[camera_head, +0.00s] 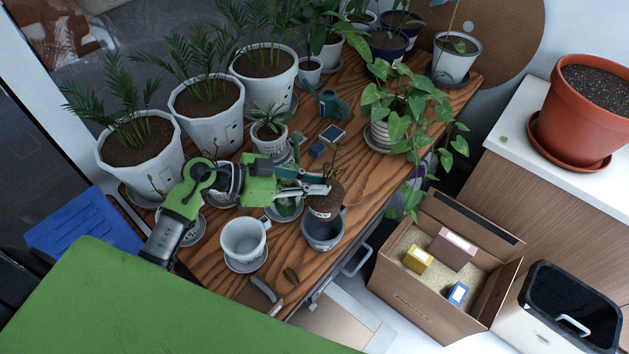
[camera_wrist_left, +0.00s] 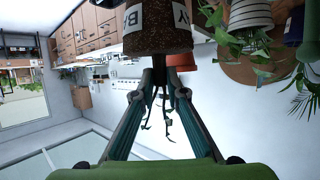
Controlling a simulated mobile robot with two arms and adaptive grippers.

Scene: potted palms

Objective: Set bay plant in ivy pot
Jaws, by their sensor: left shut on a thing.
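The bay plant (camera_head: 325,203) is a brown root ball with a white label band and a thin leafy stem. My left gripper (camera_head: 326,189) is shut on its stem and holds it upright above the front right of the wooden table. In the left wrist view the root ball (camera_wrist_left: 158,38) is at the top with "BAY" lettering, and its stems pass between the fingers. An empty blue-grey pot (camera_head: 322,236) stands just below the root ball. An empty white pot (camera_head: 244,238) on a saucer stands left of it. I cannot read an ivy label on either pot.
A trailing leafy plant (camera_head: 398,108) stands behind to the right. Several palms in white pots (camera_head: 213,133) line the back left. A small blue watering can (camera_head: 328,103) is mid-table.

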